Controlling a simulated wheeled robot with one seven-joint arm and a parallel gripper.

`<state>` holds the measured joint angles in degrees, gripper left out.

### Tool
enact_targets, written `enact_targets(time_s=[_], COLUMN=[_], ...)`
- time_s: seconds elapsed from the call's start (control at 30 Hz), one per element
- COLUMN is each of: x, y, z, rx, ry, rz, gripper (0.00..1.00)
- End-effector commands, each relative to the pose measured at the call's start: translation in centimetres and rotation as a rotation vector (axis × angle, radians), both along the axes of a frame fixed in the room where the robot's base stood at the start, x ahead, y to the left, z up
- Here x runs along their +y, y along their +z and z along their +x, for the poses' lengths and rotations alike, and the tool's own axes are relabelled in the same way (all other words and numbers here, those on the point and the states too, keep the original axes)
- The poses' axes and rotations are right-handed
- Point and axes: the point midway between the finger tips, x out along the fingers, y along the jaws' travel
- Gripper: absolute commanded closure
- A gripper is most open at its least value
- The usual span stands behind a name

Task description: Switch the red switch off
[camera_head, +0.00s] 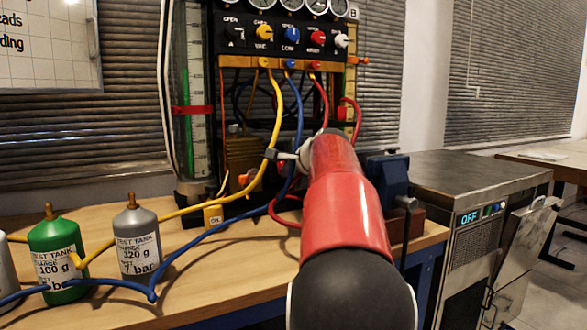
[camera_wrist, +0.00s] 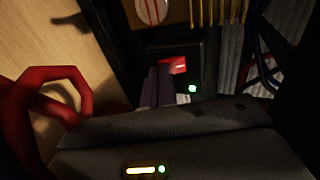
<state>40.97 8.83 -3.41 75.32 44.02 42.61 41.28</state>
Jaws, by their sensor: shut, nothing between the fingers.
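The red switch (camera_wrist: 178,66) shows in the wrist view as a small bright red block in a dark housing. A green light (camera_wrist: 192,88) glows just below it. My gripper (camera_wrist: 155,84) is shut and empty, its dark fingers just left of the switch in that view. I cannot tell whether they touch it. In the head view my gripper (camera_head: 279,155) points left in front of the rig's lower part. I cannot make out the switch for certain there, as my red arm and the hoses cover much of that area.
Yellow, blue and red hoses (camera_head: 276,110) hang around my gripper from the gauge panel (camera_head: 285,38). A green tank (camera_head: 58,262) and a grey tank (camera_head: 138,245) stand on the wooden bench (camera_head: 225,275). A blue vise (camera_head: 388,176) stands right of my arm. A red hose (camera_wrist: 45,85) loops at the wrist view's left.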

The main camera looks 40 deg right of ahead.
Motion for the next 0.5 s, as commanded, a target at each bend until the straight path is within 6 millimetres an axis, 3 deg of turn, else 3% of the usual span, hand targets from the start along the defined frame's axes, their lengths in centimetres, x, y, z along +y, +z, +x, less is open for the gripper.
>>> enact_targets(time_s=[0.5], x=[-0.09], y=[-0.85], z=[0.36], rx=[-0.024], ry=[0.001], rz=[-0.008], gripper=[1.00])
